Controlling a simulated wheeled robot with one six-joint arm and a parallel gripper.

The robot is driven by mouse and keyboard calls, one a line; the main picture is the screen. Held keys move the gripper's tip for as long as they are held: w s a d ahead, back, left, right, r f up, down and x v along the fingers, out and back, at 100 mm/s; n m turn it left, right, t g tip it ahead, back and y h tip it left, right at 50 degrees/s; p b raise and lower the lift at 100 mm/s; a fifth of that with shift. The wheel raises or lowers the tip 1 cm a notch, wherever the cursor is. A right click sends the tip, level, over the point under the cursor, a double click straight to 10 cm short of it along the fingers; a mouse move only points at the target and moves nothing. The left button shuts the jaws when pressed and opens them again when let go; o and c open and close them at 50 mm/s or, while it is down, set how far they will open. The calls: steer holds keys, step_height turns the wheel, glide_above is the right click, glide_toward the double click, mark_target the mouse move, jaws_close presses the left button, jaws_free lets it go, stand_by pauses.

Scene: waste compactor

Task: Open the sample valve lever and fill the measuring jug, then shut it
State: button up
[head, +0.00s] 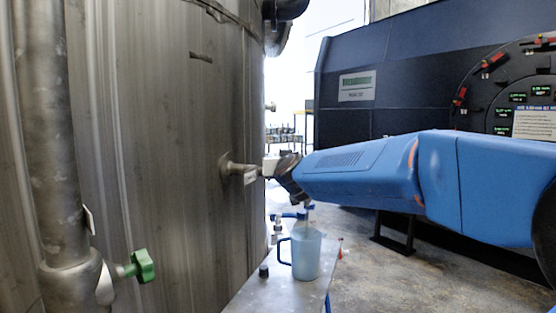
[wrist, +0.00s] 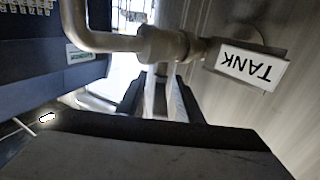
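The measuring jug (head: 306,256), pale blue and translucent with a dark blue handle, stands upright on a metal bench in the head view. Its fill level is hard to make out. My gripper (head: 287,180) is at the outer end of the tank's sample pipe (head: 238,169), above the jug. Blue parts (head: 290,215) show just below it, perhaps the valve lever; I cannot tell for sure. In the wrist view my gripper's fingers (wrist: 165,100) reach toward the pipe's metal fitting (wrist: 165,45), with a narrow gap between them. Whether they hold the lever is unclear.
The big steel tank (head: 160,130) fills the left, with a green-handled valve (head: 139,266) low on it. A white TANK tag (wrist: 250,66) hangs by the pipe. The metal bench (head: 262,293) is narrow. A dark control panel (head: 400,80) stands at the right.

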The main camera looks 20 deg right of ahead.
steer(key=shift+c, duration=0.6)
jaws_close()
steer(key=shift+a+m+g+h, duration=0.15)
steer(key=shift+m+h, duration=0.3)
steer(key=shift+h, duration=0.25)
steer(key=shift+a+m+g+h, duration=0.15)
steer(key=shift+m+h, duration=0.3)
steer(key=shift+h, duration=0.25)
steer(key=shift+w+a+f+m+h, duration=0.1)
steer(key=shift+m+h, duration=0.4)
steer(key=shift+h, duration=0.3)
steer(key=shift+w+a+m+g+h, duration=0.1)
steer(key=shift+m+g+h, duration=0.7)
steer(key=shift+h, duration=0.35)
steer(key=shift+a+m+g+h, duration=0.1)
steer(key=shift+m+g+h, duration=0.6)
steer(key=shift+m+h, duration=0.35)
steer(key=shift+o, duration=0.6)
jaws_free()
